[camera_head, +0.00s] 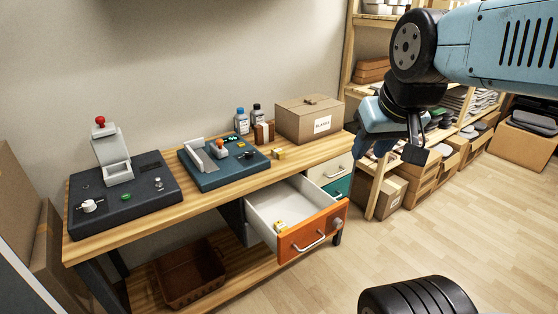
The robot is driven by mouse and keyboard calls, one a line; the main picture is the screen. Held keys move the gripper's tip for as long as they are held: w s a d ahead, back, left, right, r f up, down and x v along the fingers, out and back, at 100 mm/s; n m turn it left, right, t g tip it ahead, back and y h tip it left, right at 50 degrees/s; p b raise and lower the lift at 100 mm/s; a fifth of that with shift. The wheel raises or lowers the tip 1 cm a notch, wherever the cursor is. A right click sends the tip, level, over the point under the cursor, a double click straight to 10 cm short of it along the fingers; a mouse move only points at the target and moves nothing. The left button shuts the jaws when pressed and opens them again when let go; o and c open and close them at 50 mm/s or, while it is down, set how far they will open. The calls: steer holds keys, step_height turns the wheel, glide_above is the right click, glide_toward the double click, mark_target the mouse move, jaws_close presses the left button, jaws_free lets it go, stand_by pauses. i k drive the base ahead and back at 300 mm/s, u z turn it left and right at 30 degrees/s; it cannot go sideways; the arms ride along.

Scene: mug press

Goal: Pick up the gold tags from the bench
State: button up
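A small gold-yellow item (278,153), probably a tag or tags, lies on the wooden bench (235,187) in front of the cardboard box. Another small yellow and white item (281,226) lies inside the open drawer (262,208), near its orange front. They are too small to count or tell apart clearly. My gripper (390,152) hangs at the upper right, to the right of the bench and apart from both items. Its fingers are seen at an angle, so their opening is unclear. I see nothing held in it.
A dark press (125,195) with a red knob and a teal machine (222,168) stand on the bench. Two bottles (241,121) and a cardboard box (310,120) are at the back. Shelves (440,150) line the right. The floor (440,215) right of the drawer is clear.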

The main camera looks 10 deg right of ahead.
mark_target(277, 152)
steer(key=z, duration=0.15)
steer(key=i, duration=0.6)
steer(key=z, duration=0.75)
